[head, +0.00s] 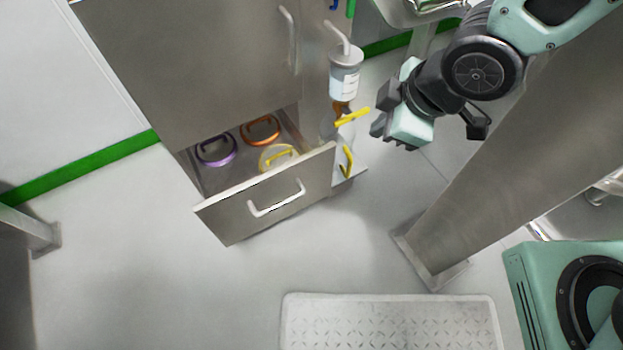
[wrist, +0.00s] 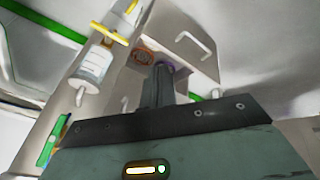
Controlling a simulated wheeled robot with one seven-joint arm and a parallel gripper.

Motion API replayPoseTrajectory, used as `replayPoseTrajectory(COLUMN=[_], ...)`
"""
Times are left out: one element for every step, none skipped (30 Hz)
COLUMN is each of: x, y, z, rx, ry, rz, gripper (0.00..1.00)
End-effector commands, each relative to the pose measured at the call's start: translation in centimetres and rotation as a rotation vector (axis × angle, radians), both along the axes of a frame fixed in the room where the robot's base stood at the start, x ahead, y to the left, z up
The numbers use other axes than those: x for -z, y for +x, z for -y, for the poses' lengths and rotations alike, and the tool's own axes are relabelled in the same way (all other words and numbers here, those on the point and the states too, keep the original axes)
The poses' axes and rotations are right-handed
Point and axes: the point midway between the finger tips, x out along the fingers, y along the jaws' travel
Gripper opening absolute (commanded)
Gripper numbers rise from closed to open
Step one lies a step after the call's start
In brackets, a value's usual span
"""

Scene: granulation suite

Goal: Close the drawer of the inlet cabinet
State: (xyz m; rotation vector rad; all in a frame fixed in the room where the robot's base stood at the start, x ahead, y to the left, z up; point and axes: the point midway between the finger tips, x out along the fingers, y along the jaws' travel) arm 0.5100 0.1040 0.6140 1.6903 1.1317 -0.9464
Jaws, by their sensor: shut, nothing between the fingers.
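The inlet cabinet (head: 195,65) is a grey metal cabinet at the upper left in the head view. Its lower drawer (head: 235,222) is pulled out and has a white bar handle (head: 277,199). Inside lie a purple ring (head: 216,150), an orange ring (head: 261,130) and a yellow ring-like piece (head: 278,157). My gripper (head: 380,115) is shut and empty, to the right of the drawer and apart from it. In the wrist view, the shut fingers (wrist: 158,85) point toward the drawer (wrist: 195,25), whose handle (wrist: 195,42) shows beyond them.
A white bottle (head: 344,75) and a yellow lever (head: 352,117) are on the cabinet's right side, close to my gripper. A grey metal post (head: 470,205) stands at the right. A treaded plate (head: 390,322) lies in front. The floor before the drawer is clear.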

Motion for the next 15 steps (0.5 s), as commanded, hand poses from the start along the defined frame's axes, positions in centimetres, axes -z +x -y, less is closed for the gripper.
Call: replayPoseTrajectory(x=[4.3, 5.6, 7.1, 8.2, 9.2, 10.4, 11.1, 11.8, 12.4, 12.8, 13.0, 13.3, 13.4, 13.5, 13.7], y=[0.3, 0.5, 0.7, 0.7, 0.6, 0.5, 0.4, 0.2, 0.1, -0.1, -0.2, -0.3, -0.4, -0.4, -0.4], z=[-0.6, -1.1, -1.6, -2.0, -2.3, -2.7, -3.0, -3.2, -3.5, -3.7, -3.8, -3.9, -4.0, -4.1, -4.3], rx=[-0.096, -0.153, -0.227, -0.28, -0.33, -0.391, -0.432, -0.468, -0.508, -0.535, -0.554, -0.573, -0.583, -0.59, -0.596], ry=[0.01, 0.02, 0.036, 0.047, 0.06, 0.075, 0.086, 0.097, 0.111, 0.119, 0.126, 0.133, 0.136, 0.14, 0.143], rz=[0.029, 0.051, 0.078, 0.095, 0.112, 0.13, 0.142, 0.152, 0.164, 0.17, 0.176, 0.182, 0.184, 0.187, 0.188], gripper=[0.0, 0.0, 0.0, 0.0, 0.0, 0.0, 0.0, 0.0, 0.0, 0.0, 0.0, 0.0, 0.0, 0.0, 0.0])
